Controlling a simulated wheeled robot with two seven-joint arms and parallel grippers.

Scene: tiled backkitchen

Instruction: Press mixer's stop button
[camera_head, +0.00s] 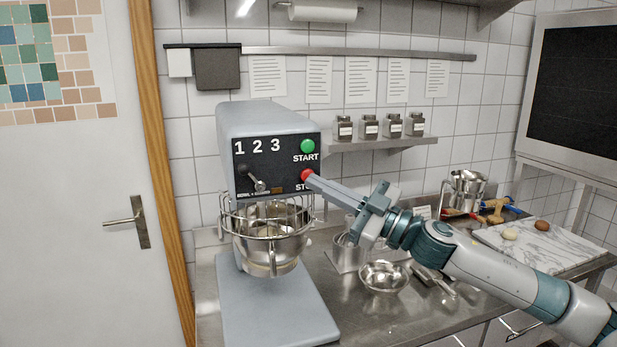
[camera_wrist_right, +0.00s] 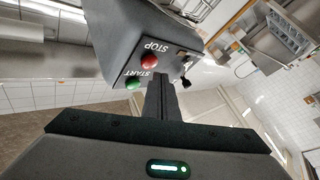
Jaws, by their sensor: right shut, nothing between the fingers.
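The grey mixer (camera_head: 262,115) stands on the counter at the left of centre in the head view. Its black front panel carries the red stop button (camera_head: 306,174) below the green start button (camera_head: 307,146). My right gripper (camera_head: 312,180) is shut and empty, its fingertips at the stop button's lower right edge; I cannot tell whether they touch it. In the wrist view the stop button (camera_wrist_right: 149,61) and start button (camera_wrist_right: 134,83) both show, with the shut fingers (camera_wrist_right: 161,88) pointing at the panel beside them. My left gripper is in neither view.
A steel mixing bowl (camera_head: 270,250) sits in the mixer behind a wire guard. A small metal bowl (camera_head: 384,277) and a container (camera_head: 347,252) stand under my right arm. A marble board (camera_head: 560,250) lies at the right. A shelf with several jars (camera_head: 369,127) hangs behind.

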